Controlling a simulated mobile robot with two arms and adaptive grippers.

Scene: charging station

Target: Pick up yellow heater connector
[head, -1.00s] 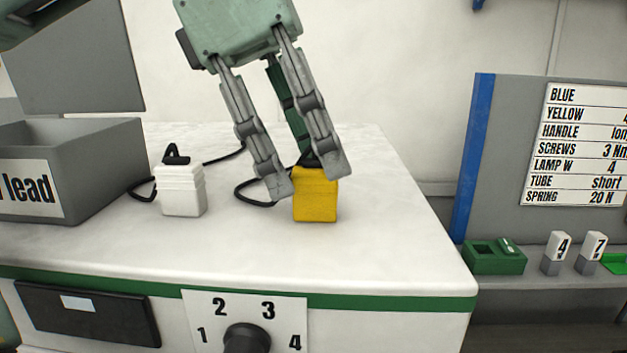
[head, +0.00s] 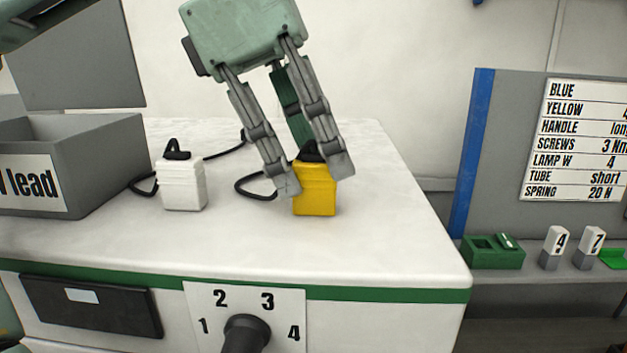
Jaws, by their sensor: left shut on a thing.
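The yellow heater connector (head: 315,200) is a yellow block with a black top and a black cable, upright at the right part of the white bench top. My left gripper (head: 317,183) comes down from above, with one finger at its left side and the other across its upper right. The gripper is shut on the connector. Its underside is close to the bench top; I cannot tell whether it touches. My right gripper is not in view.
A white connector (head: 183,187) with a black cable stands to the left. A grey open box (head: 100,165) is at the far left. A dial (head: 246,335) is on the bench front. A grey board with a label list (head: 575,140) and a shelf with a green block (head: 492,252) are at the right.

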